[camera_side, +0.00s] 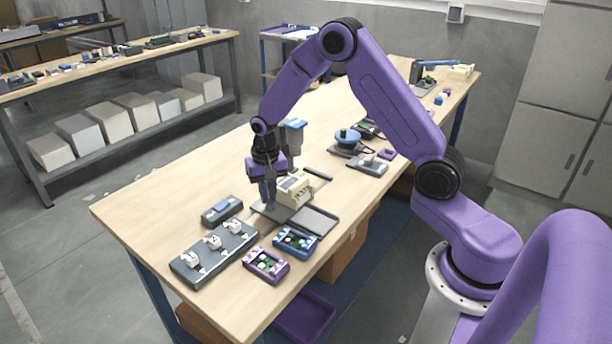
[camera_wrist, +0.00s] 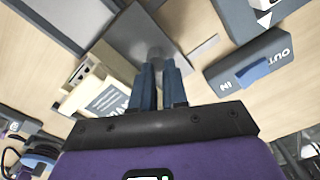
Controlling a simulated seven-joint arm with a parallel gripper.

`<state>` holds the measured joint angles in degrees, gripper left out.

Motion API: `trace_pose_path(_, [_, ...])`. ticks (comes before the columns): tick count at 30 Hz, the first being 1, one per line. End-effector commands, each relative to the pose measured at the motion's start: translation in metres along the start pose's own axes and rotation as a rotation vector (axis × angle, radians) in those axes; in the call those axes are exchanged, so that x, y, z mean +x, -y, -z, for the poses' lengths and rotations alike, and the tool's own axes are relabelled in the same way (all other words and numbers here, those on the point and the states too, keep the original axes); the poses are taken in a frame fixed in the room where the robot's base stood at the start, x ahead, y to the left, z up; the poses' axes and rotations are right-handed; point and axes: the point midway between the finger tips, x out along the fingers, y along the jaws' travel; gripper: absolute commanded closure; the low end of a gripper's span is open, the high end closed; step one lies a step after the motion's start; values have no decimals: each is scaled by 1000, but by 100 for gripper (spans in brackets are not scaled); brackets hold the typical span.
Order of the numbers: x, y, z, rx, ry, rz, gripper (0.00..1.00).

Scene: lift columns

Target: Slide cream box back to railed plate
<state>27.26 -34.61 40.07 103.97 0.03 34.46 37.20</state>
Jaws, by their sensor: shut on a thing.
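The cream box (camera_side: 294,190) stands at the plates near the middle of the bench. My gripper (camera_side: 268,200) points down close beside the box's left side. In the wrist view the fingers (camera_wrist: 160,70) are close together on a small grey piece, mostly hidden between them. A dark grey plate (camera_side: 267,211) lies under the fingertips. The railed plate (camera_side: 313,221) lies to its right, near the bench's front edge. The contact between box and plate is hidden.
A grey block with a blue switch (camera_side: 222,210) and a long grey strip with white pieces (camera_side: 214,252) lie left. Blue (camera_side: 296,243) and purple (camera_side: 266,265) trays sit in front. A blue-topped device (camera_side: 347,138) stands behind. The bench's far-left area is clear.

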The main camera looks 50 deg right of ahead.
Motion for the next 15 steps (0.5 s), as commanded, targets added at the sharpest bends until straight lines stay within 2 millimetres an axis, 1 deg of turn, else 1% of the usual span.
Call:
trace_pose_path(1, [21,-5,-10,9,26,-19,100])
trace_pose_path(15, [21,15,-21,10,25,-19,100])
